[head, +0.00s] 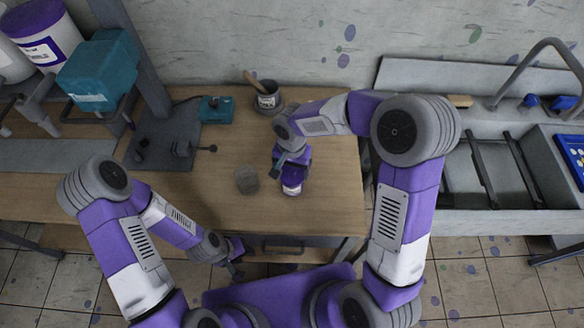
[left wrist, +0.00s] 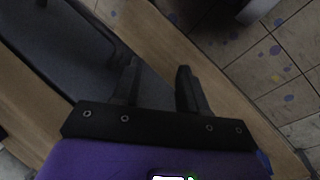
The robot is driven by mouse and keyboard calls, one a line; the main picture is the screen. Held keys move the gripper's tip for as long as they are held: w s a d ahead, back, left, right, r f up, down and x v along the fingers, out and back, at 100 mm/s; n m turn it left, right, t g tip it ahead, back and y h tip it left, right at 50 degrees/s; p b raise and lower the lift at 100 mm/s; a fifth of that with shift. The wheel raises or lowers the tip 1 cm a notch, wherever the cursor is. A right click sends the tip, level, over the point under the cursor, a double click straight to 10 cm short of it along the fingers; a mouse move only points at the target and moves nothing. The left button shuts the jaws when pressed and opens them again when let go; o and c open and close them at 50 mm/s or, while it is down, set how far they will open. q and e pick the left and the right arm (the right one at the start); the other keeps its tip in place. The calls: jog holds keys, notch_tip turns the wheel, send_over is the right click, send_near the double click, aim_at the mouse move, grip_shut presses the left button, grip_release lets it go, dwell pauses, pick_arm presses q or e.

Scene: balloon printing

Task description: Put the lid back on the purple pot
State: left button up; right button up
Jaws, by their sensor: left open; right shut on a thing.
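The purple pot (head: 292,187), with a white label on its side, stands on the wooden table near its front middle. My right gripper (head: 281,168) reaches down over the pot's top. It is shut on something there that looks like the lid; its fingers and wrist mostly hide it. I cannot tell whether the lid rests on the pot. My left gripper (head: 233,264) is open and empty by the table's front edge, left of the pot. In the left wrist view its two fingers (left wrist: 158,72) are apart with nothing between them.
A grey cup-like container (head: 247,180) stands just left of the pot. A grey pot with a wooden handle (head: 268,98) is at the back, near a teal box (head: 215,110). A dark press stand (head: 165,140) is at left. A sink unit (head: 490,195) adjoins at right.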

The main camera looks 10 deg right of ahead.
jog(key=shift+f+b, duration=0.2)
jog(key=shift+b, duration=0.3)
dwell(1.0)
dwell(0.3)
jog(key=o, duration=0.9)
jog(key=shift+r, duration=0.1)
jog(key=shift+r+p, duration=2.35)
jog(key=shift+r, duration=1.1)
grip_shut()
